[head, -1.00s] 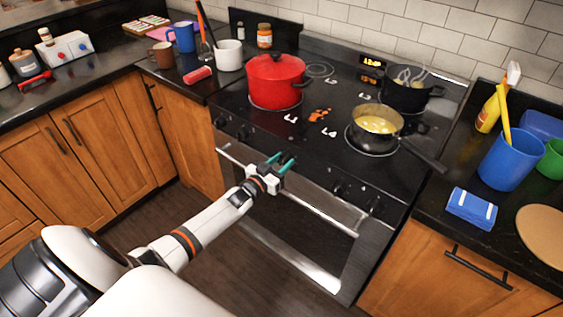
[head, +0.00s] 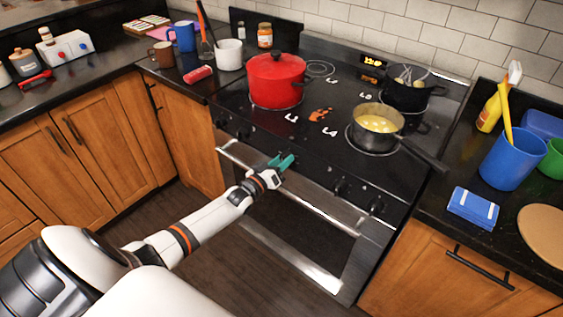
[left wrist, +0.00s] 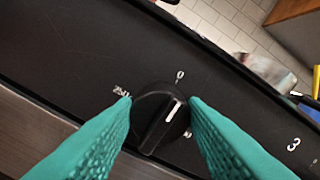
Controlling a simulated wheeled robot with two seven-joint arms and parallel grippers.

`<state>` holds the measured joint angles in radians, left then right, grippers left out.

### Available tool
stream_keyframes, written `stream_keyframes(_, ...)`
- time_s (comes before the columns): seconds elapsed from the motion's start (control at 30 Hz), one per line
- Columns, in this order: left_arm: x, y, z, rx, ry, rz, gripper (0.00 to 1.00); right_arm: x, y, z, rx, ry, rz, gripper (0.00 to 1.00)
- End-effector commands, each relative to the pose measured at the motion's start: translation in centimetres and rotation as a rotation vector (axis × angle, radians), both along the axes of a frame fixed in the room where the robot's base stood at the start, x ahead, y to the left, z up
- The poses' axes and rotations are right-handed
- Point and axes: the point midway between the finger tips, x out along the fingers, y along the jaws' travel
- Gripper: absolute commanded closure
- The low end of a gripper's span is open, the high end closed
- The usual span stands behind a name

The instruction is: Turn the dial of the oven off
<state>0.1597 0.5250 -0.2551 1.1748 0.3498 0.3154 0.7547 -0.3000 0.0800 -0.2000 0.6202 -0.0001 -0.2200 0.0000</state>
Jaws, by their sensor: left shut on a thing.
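The oven (head: 300,225) is black with a silver handle, below the cooktop. My left gripper (head: 283,161) has teal fingers and is at the middle of the oven's front control panel. In the left wrist view the fingers of my gripper (left wrist: 160,108) are on both sides of a black round dial (left wrist: 160,125) and shut on it. The dial has a white pointer line, which points up and slightly right, close to the white 0 mark (left wrist: 180,75). In the head view my gripper hides this dial. My right gripper is not in view.
Other knobs (head: 340,187) sit on the panel to the right and left of my gripper. The oven handle (head: 300,195) runs just below it.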

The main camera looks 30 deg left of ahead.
Motion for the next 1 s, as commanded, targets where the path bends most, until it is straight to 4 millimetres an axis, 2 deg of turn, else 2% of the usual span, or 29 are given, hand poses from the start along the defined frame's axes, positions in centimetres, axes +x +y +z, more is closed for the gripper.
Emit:
stream_keyframes(0.27, -0.1, 0.0, -0.2, 0.0, 0.004, 0.0, 0.84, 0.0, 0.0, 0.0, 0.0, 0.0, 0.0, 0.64)
stream_keyframes(0.3, -0.1, 0.0, -0.2, 0.001, 0.004, 0.0, 0.6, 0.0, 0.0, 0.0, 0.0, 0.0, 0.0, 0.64)
stream_keyframes(0.43, -0.1, 0.0, -0.1, 0.001, 0.004, 0.0, 0.4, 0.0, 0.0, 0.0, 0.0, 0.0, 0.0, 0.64)
stream_keyframes(0.77, -0.3, 0.0, -0.1, 0.001, 0.002, -0.001, 0.4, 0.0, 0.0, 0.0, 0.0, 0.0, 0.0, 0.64)
stream_keyframes(0.87, -1.3, 0.1, -0.2, 0.001, 0.003, -0.001, 0.4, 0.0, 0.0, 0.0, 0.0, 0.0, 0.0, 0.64)
stream_keyframes(1.0, -3.9, 0.3, -0.3, -0.001, 0.004, -0.001, 0.4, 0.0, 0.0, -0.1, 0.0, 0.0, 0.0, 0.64)
